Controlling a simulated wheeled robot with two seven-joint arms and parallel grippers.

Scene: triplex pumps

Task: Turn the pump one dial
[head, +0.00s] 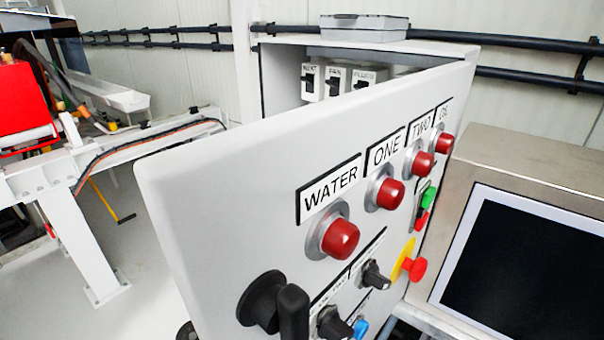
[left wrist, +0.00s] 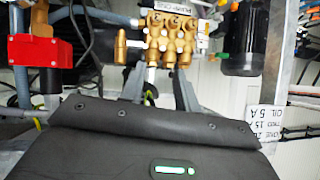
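The grey control panel door (head: 215,210) stands ajar in the head view. It carries black rotary dials: one (head: 375,275) at lower right and another (head: 333,324) lower down, partly cut by the frame. The labels above them are too oblique to read fully, so I cannot tell which is pump one's. In the left wrist view my left gripper (left wrist: 157,78) has its two dark fingers apart, with nothing seen held. Brass pump fittings (left wrist: 168,38) lie beyond the fingertips. No gripper shows in the head view, and my right gripper is in neither view.
Red lamps labelled WATER (head: 341,239), ONE (head: 390,193) and TWO (head: 424,163) line the door. A red emergency button (head: 414,269) and black lever handle (head: 292,312) protrude. A dark screen (head: 530,265) stands at right. A white frame (head: 80,225) stands left over open floor.

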